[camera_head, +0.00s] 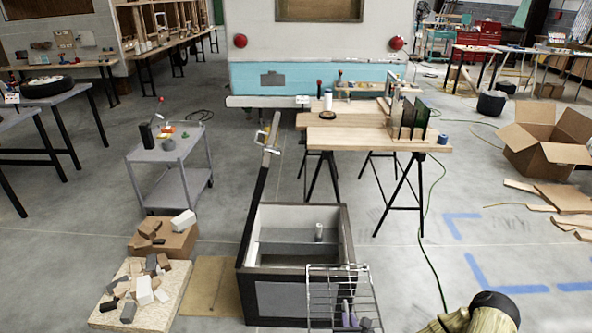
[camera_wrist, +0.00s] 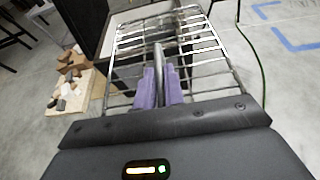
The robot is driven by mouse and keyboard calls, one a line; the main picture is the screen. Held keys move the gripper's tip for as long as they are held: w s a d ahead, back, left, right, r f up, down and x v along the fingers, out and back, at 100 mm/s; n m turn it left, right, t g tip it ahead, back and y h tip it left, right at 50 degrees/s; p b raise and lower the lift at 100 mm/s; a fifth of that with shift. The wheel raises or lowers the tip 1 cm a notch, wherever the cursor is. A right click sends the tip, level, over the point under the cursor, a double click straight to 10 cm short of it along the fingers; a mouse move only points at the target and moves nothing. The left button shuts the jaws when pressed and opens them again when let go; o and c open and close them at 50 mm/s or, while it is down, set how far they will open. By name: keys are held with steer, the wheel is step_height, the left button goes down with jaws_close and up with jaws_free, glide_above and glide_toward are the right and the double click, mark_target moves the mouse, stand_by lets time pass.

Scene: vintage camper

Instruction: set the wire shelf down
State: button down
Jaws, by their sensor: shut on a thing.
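The wire shelf (camera_head: 320,284) is a silver metal rack at the bottom middle of the head view, in front of the right part of an open dark box (camera_head: 280,297). In the wrist view the wire shelf (camera_wrist: 205,60) spreads out ahead of my gripper. My gripper (camera_wrist: 159,75) has purple fingers and is shut on a bar near the middle of the rack. My gripper also shows low in the head view (camera_head: 349,310). The rack appears tilted and held up; whether it touches the box or the floor cannot be told.
The open box has its lid raised at the left and a small cylinder (camera_head: 319,232) inside. A board with loose blocks (camera_head: 150,300) lies to the left. A grey cart (camera_head: 170,160) and a wooden trestle table (camera_head: 350,137) stand behind. Floor to the right is mostly clear, with blue tape marks.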

stand_by(0.4)
steer(key=d, duration=0.7)
